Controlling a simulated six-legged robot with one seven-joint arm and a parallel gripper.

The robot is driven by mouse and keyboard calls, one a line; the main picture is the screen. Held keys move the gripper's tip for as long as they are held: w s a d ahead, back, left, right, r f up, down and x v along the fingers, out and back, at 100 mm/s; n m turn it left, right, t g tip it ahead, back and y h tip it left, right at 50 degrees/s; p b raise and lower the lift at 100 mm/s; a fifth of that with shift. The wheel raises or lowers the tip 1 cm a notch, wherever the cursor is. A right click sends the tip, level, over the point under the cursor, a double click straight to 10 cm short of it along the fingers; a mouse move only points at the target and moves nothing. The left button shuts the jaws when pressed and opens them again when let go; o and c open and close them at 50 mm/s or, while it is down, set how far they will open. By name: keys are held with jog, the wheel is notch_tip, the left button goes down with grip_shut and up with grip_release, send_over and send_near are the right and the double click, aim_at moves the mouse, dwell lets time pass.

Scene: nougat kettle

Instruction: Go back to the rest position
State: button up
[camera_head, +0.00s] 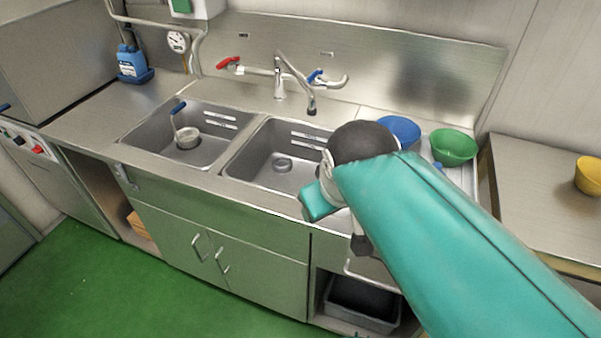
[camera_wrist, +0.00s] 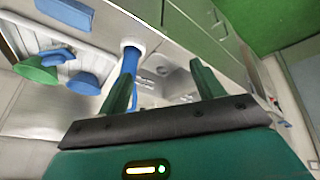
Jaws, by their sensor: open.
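My gripper (camera_wrist: 162,85) shows in the wrist view with its two green fingers spread apart. In the head view, my teal-sleeved arm reaches from the lower right over the sink unit's front right; its end (camera_head: 318,203) is partly hidden by the wrist, and the fingers are not clear there. A blue-shafted item with a white round end (camera_wrist: 131,45) appears beside and behind the left finger; I cannot tell whether it touches it.
A blue bowl (camera_head: 399,130) and a green bowl (camera_head: 454,147) stand at right. A yellow bowl (camera_head: 590,175) sits on the side table. Green floor is clear at lower left.

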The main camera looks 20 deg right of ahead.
jog(key=shift+s+a+f+m+y, duration=0.25)
jog(key=shift+s+a+m, duration=0.2)
jog(key=shift+s+a, duration=0.1)
jog(key=shift+s+a+f+m+y, duration=0.2)
jog(key=shift+s+a+m+y, duration=0.05)
jog(key=shift+s+a+m, duration=0.25)
dwell(0.4)
